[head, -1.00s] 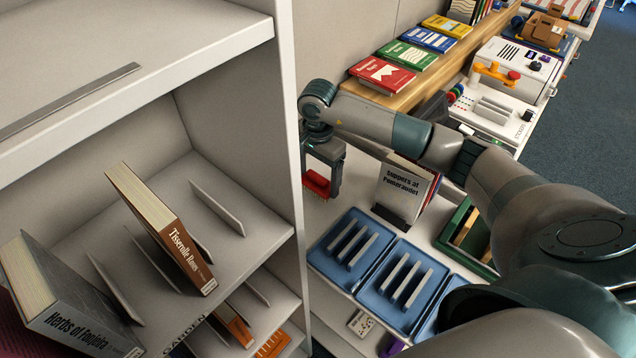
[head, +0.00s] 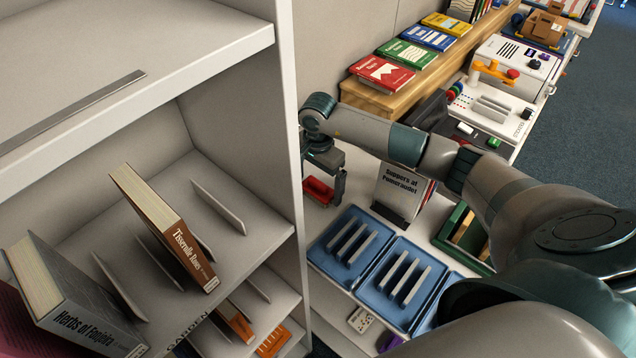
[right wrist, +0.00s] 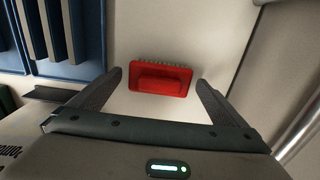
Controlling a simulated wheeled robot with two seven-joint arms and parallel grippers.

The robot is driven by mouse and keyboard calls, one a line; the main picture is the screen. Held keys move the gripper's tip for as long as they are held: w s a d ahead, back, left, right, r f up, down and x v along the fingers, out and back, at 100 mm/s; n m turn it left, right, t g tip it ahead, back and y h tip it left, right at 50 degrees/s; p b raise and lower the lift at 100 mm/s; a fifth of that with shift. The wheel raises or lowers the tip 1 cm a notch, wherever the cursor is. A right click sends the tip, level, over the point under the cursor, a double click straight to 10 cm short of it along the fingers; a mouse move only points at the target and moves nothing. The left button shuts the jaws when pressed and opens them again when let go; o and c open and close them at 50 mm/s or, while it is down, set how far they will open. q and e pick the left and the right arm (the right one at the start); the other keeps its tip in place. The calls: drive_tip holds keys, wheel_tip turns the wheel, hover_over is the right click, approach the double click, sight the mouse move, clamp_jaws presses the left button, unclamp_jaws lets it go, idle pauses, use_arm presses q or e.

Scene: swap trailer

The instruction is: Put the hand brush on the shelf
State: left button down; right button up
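The hand brush (head: 319,191) is red, with a raised grip and short bristles along one edge. It appears to lie on the white counter (right wrist: 215,30), beside the tall shelf unit. My right gripper (head: 324,180) is right over it. In the right wrist view the gripper (right wrist: 159,80) is open, with the brush (right wrist: 160,80) between its spread fingers and a gap on both sides. The pale shelf unit (head: 285,120) fills the left of the head view. Its middle shelf (head: 228,258) has upright dividers and two leaning books. My left gripper is out of view.
A standing book (head: 403,188) and blue slotted trays (head: 349,244) are right of the brush. The shelf unit's side panel rises close to my right gripper. A wooden ledge (head: 400,100) with flat books runs behind my arm. The middle shelf has free room between dividers.

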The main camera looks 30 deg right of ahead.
sight(318, 182)
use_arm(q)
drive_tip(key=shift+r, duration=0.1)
use_arm(e)
drive_tip(key=shift+r, duration=0.1)
drive_tip(key=shift+r, duration=0.3)
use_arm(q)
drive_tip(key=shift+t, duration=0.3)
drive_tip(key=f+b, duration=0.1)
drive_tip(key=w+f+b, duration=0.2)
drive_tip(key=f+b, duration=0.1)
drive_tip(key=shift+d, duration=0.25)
use_arm(e)
wheel_tip(318, 182, up, 12)
drive_tip(key=shift+f, duration=0.25)
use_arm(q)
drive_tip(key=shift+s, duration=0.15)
use_arm(e)
drive_tip(key=shift+c, duration=0.4)
